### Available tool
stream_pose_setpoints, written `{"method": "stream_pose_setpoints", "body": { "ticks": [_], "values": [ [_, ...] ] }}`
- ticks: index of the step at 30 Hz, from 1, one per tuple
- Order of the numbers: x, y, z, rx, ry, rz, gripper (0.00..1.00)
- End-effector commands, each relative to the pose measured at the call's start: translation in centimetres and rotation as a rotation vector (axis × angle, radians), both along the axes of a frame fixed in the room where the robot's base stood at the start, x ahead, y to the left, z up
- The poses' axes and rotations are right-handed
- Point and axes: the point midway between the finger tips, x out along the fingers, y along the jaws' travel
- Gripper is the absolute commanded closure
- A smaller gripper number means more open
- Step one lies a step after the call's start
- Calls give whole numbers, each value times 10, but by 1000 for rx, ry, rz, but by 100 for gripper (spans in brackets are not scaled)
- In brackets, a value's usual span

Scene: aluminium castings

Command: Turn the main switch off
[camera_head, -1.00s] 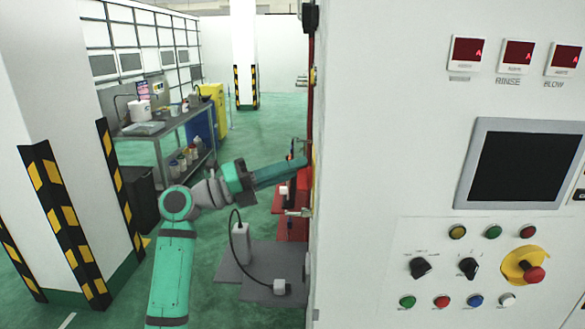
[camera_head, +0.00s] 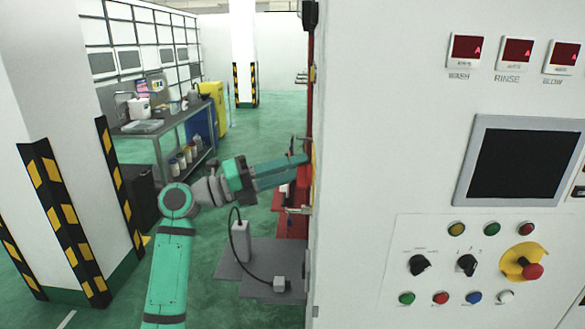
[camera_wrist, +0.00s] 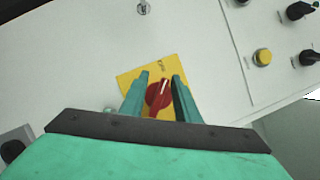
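The main switch is a red rotary knob (camera_wrist: 158,96) on a yellow plate (camera_wrist: 130,80), seen in the wrist view on a pale panel. Its ridge points up and slightly right in that view. My gripper (camera_wrist: 161,78) is open, with one teal finger on each side of the knob. Whether either finger touches the knob cannot be told. In the head view my gripper (camera_head: 306,160) reaches the cabinet's side at its left edge, and the switch itself is hidden there.
The white cabinet (camera_head: 370,100) fills the right of the head view, with a screen, buttons and a red emergency stop (camera_head: 532,271). The wrist view shows a yellow button (camera_wrist: 262,57) and black knobs at upper right. A grey workbench (camera_head: 175,120) stands behind my arm.

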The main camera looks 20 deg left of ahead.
Motion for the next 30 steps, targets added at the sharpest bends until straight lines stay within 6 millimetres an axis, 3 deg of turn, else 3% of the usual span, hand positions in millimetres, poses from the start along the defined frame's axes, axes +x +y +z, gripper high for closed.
{"method": "stream_pose_setpoints", "body": {
  "ticks": [8, 21, 30],
  "values": [
    [-3, 5, 1, -1, -3, 3, 71],
    [-46, 64, -13, -1, -2, 4, 71],
    [-63, 85, -19, 0, 0, 0, 71]
  ]
}}
